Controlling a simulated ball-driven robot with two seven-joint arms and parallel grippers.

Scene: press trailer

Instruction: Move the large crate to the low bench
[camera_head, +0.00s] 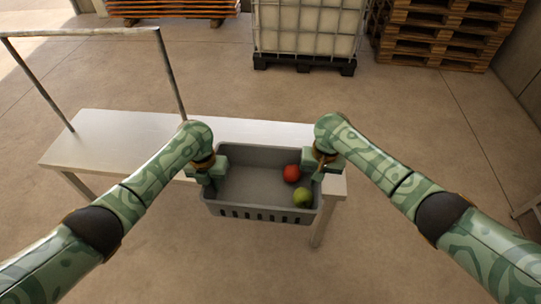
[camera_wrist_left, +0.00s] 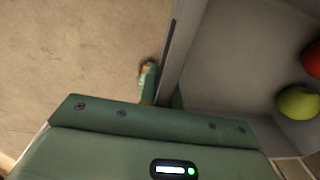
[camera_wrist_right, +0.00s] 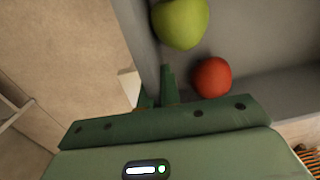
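The large grey crate (camera_head: 262,212) is level in front of me, holding a red fruit (camera_head: 291,173) and a green fruit (camera_head: 303,197) at its right end. My left gripper (camera_head: 208,182) is shut on the crate's left end wall (camera_wrist_left: 181,45), one finger on each side. My right gripper (camera_head: 317,171) is shut likewise on the right end wall (camera_wrist_right: 141,35). The low bench (camera_head: 110,140) lies under and behind the crate. The crate covers part of the bench's front edge and juts out toward me; I cannot tell whether it touches the bench top.
A metal rail frame (camera_head: 82,33) stands at the bench's left end. The bench top left of the crate is clear. A white tank on a black pallet (camera_head: 305,63) and stacked wooden pallets (camera_head: 445,32) stand farther back. The floor around is open.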

